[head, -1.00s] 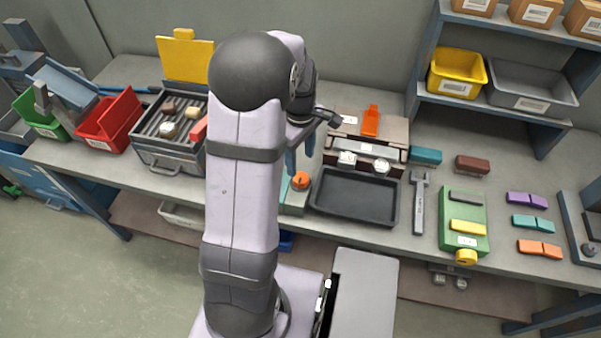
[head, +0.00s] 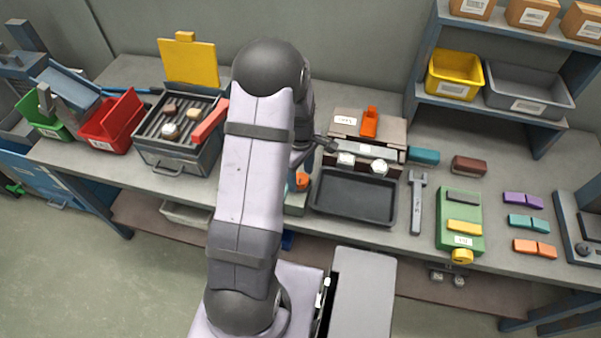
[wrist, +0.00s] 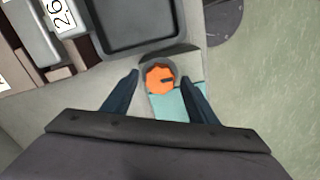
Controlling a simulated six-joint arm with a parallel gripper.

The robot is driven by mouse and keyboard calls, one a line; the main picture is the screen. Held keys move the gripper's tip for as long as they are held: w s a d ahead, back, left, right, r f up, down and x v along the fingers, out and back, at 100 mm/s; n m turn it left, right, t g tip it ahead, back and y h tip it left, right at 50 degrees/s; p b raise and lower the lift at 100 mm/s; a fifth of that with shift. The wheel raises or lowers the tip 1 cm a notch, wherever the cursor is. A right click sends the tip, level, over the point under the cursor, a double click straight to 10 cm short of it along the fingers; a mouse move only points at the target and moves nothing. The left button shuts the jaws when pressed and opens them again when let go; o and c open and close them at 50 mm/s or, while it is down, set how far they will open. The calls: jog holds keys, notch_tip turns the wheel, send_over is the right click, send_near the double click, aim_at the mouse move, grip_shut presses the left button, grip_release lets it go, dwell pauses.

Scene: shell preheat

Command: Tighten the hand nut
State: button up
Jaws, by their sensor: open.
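The orange hand nut (wrist: 160,79) sits on a round grey seat on a small fixture with a teal top (wrist: 178,103). In the head view, the nut (head: 302,180) shows just right of my arm, left of a black tray. My gripper (wrist: 159,74) is open, with one dark blue finger on each side of the nut in the wrist view. Gaps show between the fingers and the nut, and nothing is held. I cannot tell how far above the nut the fingertips are. In the head view my arm hides most of the gripper.
The black tray (head: 356,222) lies close beside the fixture. A heater box with an orange handle (head: 370,122) stands behind it. A wrench (head: 417,205) and a green fixture (head: 451,232) lie further right. A grill (head: 163,158) and red bin (head: 124,119) stand left. The bench's front edge is near.

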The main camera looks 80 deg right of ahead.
jog(key=c, duration=1.1)
jog(key=shift+o, duration=0.2)
jog(key=shift+m, duration=0.5)
jog(key=m, duration=0.3)
jog(key=shift+m+b, duration=0.3)
jog(key=m, duration=0.4)
jog(key=shift+m, duration=0.3)
jog(key=m, duration=0.4)
jog(key=shift+d+b, duration=0.1)
jog(key=shift+b, duration=0.2)
jog(key=m, duration=0.4)
jog(key=shift+m, duration=0.3)
jog(key=shift+r+m, duration=0.1)
jog(key=shift+m, duration=0.2)
